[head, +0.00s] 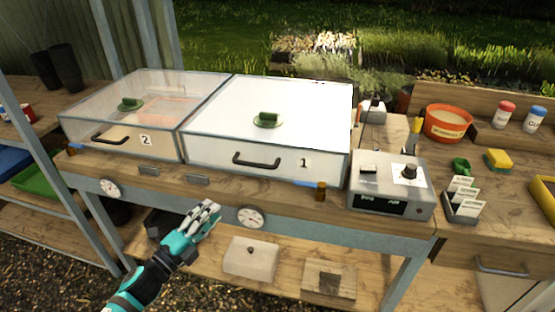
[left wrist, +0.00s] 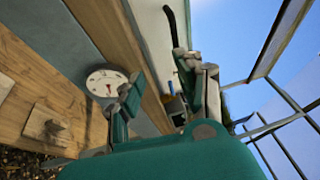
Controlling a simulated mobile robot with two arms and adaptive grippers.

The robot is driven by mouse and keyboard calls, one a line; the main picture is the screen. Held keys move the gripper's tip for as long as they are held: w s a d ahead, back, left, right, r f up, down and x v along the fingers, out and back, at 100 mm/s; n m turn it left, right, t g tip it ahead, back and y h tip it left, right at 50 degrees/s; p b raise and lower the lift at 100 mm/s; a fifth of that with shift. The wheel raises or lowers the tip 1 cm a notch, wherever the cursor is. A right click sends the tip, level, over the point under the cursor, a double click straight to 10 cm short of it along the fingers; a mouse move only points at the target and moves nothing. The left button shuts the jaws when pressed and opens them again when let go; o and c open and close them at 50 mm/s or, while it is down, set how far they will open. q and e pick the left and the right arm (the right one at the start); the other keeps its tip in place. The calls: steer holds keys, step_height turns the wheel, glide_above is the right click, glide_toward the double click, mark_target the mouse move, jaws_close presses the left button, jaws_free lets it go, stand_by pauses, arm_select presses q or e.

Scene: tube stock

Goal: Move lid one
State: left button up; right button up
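Lid one (head: 310,105) is a whitish, clouded box cover with a green knob (head: 268,119) on top, a dark front handle (head: 256,161) and a "1" label (head: 304,162). It sits down on the bench in the middle of the head view. My left gripper (head: 207,213) is in front of the bench, below and left of that handle, touching nothing that I can see. In the left wrist view its fingers (left wrist: 160,70) stand apart with nothing between them, and a dark handle (left wrist: 178,25) shows beyond them. My right gripper is not in view.
A clear lid (head: 105,90) marked 2 stands directly left of lid one. A grey control box (head: 390,190) stands close on the right. Gauges (head: 250,217) sit on the bench's front rail. A lower shelf holds a pale block (head: 250,262). The space before the bench is open.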

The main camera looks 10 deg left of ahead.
arm_select(q)
step_height(320, 180, up, 3)
steer(key=d+m+h, duration=0.1)
steer(key=p, duration=0.1)
glide_toward(257, 165)
steer(key=x, duration=0.4)
steer(key=p+x, duration=0.1)
steer(key=x, duration=0.4)
steer(key=shift+w+a+f, duration=0.2)
steer(key=shift+w+d, duration=0.3)
steer(key=shift+w, duration=0.3)
steer(key=shift+c, duration=0.4)
jaws_close()
